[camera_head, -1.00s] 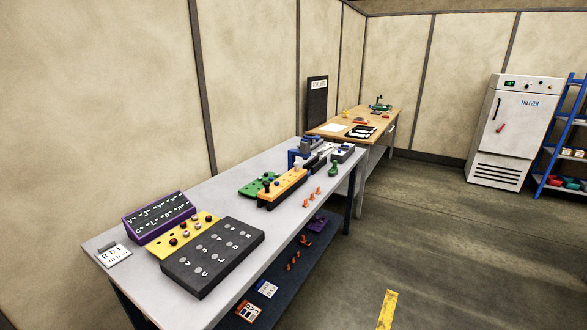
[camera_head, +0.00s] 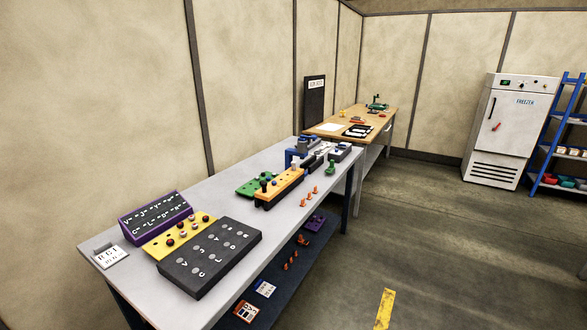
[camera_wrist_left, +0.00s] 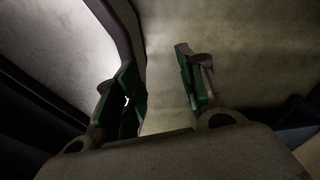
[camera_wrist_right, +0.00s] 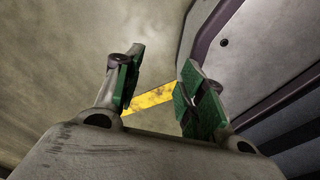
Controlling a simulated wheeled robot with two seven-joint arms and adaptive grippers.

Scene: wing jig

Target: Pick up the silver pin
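I cannot make out a silver pin in any view. A jig with blue and grey blocks (camera_head: 307,146) stands at the far end of the grey table (camera_head: 130,279) in the head view; small parts on it are too small to tell. My left gripper (camera_wrist_left: 160,84) is open and empty in the left wrist view. My right gripper (camera_wrist_right: 162,84) is open and empty in the right wrist view. Neither gripper shows in the head view, and neither is near the table things.
A purple panel (camera_head: 155,215), a yellow strip (camera_head: 178,240), a black lettered board (camera_head: 208,262), an orange block (camera_head: 280,188) and several orange pegs (camera_head: 309,195) occupy the table. A wooden bench (camera_head: 378,127) stands behind it. A freezer (camera_head: 505,130) and blue shelf (camera_head: 552,130) stand right. Floor between is clear.

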